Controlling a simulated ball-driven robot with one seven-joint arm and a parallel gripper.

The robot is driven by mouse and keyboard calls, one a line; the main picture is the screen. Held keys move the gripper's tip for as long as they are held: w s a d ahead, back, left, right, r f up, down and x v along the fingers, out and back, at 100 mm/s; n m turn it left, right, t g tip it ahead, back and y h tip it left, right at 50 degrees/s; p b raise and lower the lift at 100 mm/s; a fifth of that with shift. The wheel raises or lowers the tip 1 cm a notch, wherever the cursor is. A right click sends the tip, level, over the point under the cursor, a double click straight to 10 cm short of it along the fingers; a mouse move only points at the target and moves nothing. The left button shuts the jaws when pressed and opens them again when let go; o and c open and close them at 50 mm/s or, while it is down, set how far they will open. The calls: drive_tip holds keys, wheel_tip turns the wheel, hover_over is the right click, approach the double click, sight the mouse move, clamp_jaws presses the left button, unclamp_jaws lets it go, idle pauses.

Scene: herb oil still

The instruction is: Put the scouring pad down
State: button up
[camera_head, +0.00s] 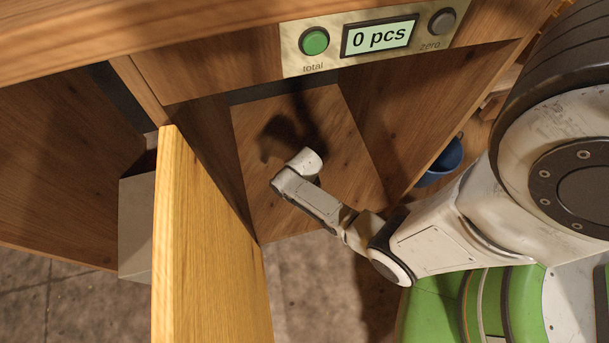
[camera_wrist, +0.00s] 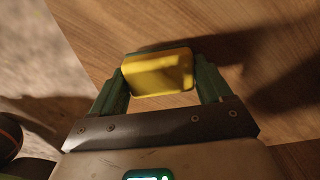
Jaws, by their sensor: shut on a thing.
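The scouring pad (camera_wrist: 158,75) shows in the wrist view as a yellow block with a dark edge along its top. My gripper (camera_wrist: 160,82) is shut on it, with a green finger at each side of the pad. Wood-grained board lies behind the pad in that view, with a dark shadow to the right. I cannot tell how far the pad is from that surface. In the head view my arm reaches into an open wooden cabinet compartment (camera_head: 258,150). The gripper and the pad are hidden there behind my wrist.
An open wooden door (camera_head: 207,250) stands left of the compartment, with a pale grey box (camera_head: 136,225) behind it. Above is a panel with a green button (camera_head: 314,42), a display (camera_head: 379,37) reading "0 pcs" and a grey button (camera_head: 441,21). A blue bucket (camera_head: 441,163) stands at right.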

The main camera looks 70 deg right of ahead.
drive_tip(key=shift+f, duration=0.3)
drive_tip(key=shift+f, duration=0.15)
drive_tip(key=o, duration=0.9)
drive_tip(key=shift+c, duration=0.2)
drive_tip(key=shift+r, duration=0.2)
wheel_tip(320, 180, up, 12)
drive_tip(key=p, duration=0.7)
drive_tip(key=s+a+r+n, duration=0.1)
drive_tip(key=a+r+n, duration=0.2)
drive_tip(key=r+n, duration=0.3)
drive_tip(key=s+a+r+n, duration=0.2)
drive_tip(key=a+r+n, duration=0.2)
drive_tip(key=n, duration=0.9)
drive_tip(key=s+a+r+n+t, duration=0.1)
drive_tip(key=a+r+n, duration=0.2)
drive_tip(key=r+n, duration=0.6)
drive_tip(key=shift+s+a+r+n, duration=0.25)
drive_tip(key=shift+a+r+n, duration=0.1)
drive_tip(key=shift+r, duration=0.1)
